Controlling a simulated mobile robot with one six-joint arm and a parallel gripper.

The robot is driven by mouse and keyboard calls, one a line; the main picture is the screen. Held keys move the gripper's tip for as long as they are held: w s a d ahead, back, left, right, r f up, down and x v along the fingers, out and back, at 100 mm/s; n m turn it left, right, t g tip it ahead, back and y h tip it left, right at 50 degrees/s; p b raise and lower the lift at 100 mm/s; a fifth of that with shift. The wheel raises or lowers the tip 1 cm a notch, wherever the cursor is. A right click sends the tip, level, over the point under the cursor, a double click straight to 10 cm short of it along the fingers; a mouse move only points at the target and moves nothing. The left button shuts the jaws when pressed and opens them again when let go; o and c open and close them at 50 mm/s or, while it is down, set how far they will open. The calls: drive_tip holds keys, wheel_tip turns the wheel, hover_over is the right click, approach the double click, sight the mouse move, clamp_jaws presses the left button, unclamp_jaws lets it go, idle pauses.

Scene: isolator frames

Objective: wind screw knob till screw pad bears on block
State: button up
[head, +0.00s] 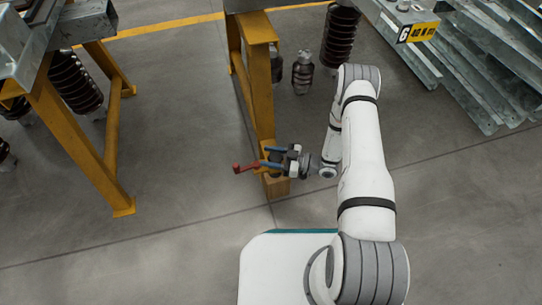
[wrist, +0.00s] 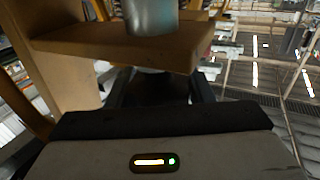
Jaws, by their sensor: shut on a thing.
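My gripper (head: 283,157) is at the foot of a yellow trestle leg, with blue bars at its tip. In the wrist view its two dark fingers (wrist: 157,90) reach under a yellow-brown plate (wrist: 120,45). They are shut on a dark thing between them, which I take for the screw knob (wrist: 155,88); its shape is mostly hidden. A grey cylinder (wrist: 151,17) stands on the plate. A red handle (head: 243,168) sticks out left of the gripper.
The yellow trestle leg (head: 262,95) rises behind my gripper. Another yellow trestle (head: 85,130) stands at left. Galvanised steel sections (head: 490,70) lie at right. The floor at left front is clear.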

sight(275, 152)
drive_tip(key=shift+t, duration=0.3)
